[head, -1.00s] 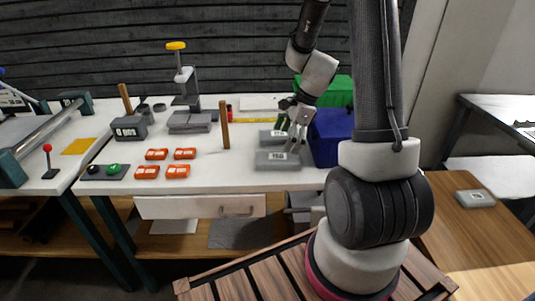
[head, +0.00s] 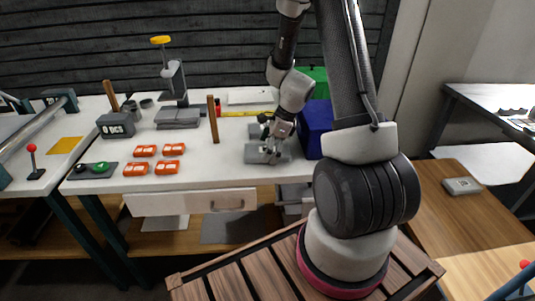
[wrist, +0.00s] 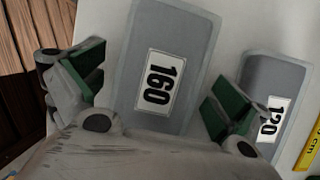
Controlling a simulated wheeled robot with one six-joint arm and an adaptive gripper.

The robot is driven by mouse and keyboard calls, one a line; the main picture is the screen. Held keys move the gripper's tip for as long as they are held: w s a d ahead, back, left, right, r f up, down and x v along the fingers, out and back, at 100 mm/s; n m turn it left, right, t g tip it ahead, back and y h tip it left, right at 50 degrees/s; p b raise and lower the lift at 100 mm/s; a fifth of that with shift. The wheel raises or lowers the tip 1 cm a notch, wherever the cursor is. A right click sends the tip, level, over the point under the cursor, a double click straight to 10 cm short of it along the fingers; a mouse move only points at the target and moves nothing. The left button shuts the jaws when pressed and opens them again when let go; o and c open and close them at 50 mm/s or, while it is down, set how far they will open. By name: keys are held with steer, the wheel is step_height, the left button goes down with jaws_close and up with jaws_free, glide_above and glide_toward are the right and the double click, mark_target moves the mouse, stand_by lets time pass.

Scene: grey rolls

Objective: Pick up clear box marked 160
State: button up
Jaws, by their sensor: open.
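The box marked 160 (wrist: 168,45) looks grey and lies flat, its white label facing up, in the wrist view. In the head view it is the nearer grey box (head: 252,154) on the white worktop, partly hidden by my gripper (head: 268,150). My gripper also shows in the wrist view (wrist: 152,95). It is open, with one green-padded finger on each side of the box and visible space beside it. I cannot tell whether it touches the box.
A box marked 120 (wrist: 268,95) lies close to the right finger. A blue bin (head: 318,125) stands just right of the boxes. A wooden post (head: 213,120), several orange boxes (head: 168,167) and a yellow ruler (head: 240,113) are on the worktop (head: 205,181).

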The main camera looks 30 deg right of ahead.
steer(key=c, duration=1.1)
